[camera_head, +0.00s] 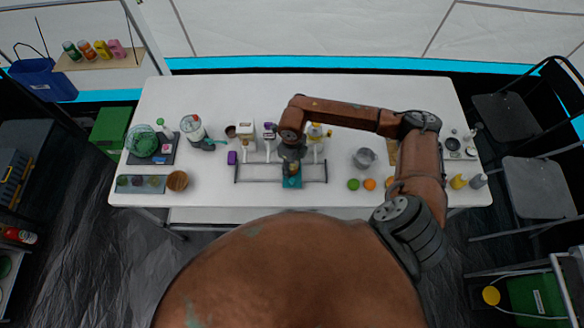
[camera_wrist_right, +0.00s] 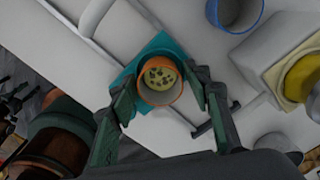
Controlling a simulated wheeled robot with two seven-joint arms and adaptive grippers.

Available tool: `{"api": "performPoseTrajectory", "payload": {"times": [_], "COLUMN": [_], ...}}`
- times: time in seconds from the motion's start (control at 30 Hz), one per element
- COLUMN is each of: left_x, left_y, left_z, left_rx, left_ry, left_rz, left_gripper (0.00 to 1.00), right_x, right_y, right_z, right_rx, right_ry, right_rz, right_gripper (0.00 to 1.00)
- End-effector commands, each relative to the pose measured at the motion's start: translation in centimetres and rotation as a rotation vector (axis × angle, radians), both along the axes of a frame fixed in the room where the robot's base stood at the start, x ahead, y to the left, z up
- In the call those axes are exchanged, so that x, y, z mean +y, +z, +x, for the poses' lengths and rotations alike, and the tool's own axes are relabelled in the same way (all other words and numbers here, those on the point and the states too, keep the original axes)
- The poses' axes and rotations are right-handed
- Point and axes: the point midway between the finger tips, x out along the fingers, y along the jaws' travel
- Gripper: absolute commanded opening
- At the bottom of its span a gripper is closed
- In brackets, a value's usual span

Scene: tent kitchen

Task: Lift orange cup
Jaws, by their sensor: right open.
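The orange cup (camera_wrist_right: 150,97) stands on a teal mat (camera_wrist_right: 122,78) in the right wrist view. It looks to hold pale contents with dark specks. My right gripper (camera_wrist_right: 162,84) is open, with one finger on each side of the cup. I see a gap at the left finger; whether the right finger touches the cup I cannot tell. In the head view my right gripper (camera_head: 291,164) is over the teal mat (camera_head: 292,184) near the table's front edge and mostly hides the cup. My left gripper is not in view.
A grey rail frame (camera_head: 256,181) lies around the mat. White dispensers (camera_head: 246,138) stand behind it. A blue cup (camera_wrist_right: 234,12) is near the gripper in the wrist view. A metal pot (camera_head: 363,158) and fruit (camera_head: 370,184) are to the right. The back of the table (camera_head: 230,98) is clear.

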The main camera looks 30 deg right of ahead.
Motion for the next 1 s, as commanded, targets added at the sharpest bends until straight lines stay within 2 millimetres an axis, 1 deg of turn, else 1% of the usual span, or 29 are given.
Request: {"api": "performPoseTrajectory", "payload": {"times": [0.07, 0.17, 0.27, 0.43, 0.57, 0.67, 1.0], "left_x": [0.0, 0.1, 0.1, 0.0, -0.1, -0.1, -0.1], "left_y": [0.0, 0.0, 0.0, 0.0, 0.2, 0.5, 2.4], "left_z": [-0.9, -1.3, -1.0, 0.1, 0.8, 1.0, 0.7], "left_rx": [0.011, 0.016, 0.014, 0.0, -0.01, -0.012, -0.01], "left_ry": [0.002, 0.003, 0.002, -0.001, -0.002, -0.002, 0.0], "left_rz": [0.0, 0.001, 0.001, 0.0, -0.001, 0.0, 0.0], "left_gripper": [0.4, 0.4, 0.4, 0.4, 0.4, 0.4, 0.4], "right_x": [0.0, 0.0, 0.0, 0.0, 0.0, 0.0, 0.0], "right_y": [0.1, 0.1, 0.1, 0.1, 0.2, 0.8, 3.9], "right_z": [0.0, 0.0, 0.0, 0.0, 0.0, 0.0, 0.0], "right_rx": [0.0, 0.0, 0.0, 0.0, 0.0, -0.001, -0.002], "right_ry": [0.0, 0.0, 0.0, 0.0, 0.0, 0.0, 0.0], "right_rz": [0.0, 0.0, 0.0, 0.0, 0.0, 0.0, -0.001], "right_gripper": [0.45, 0.39, 0.33, 0.21, 0.21, 0.21, 0.2]}}
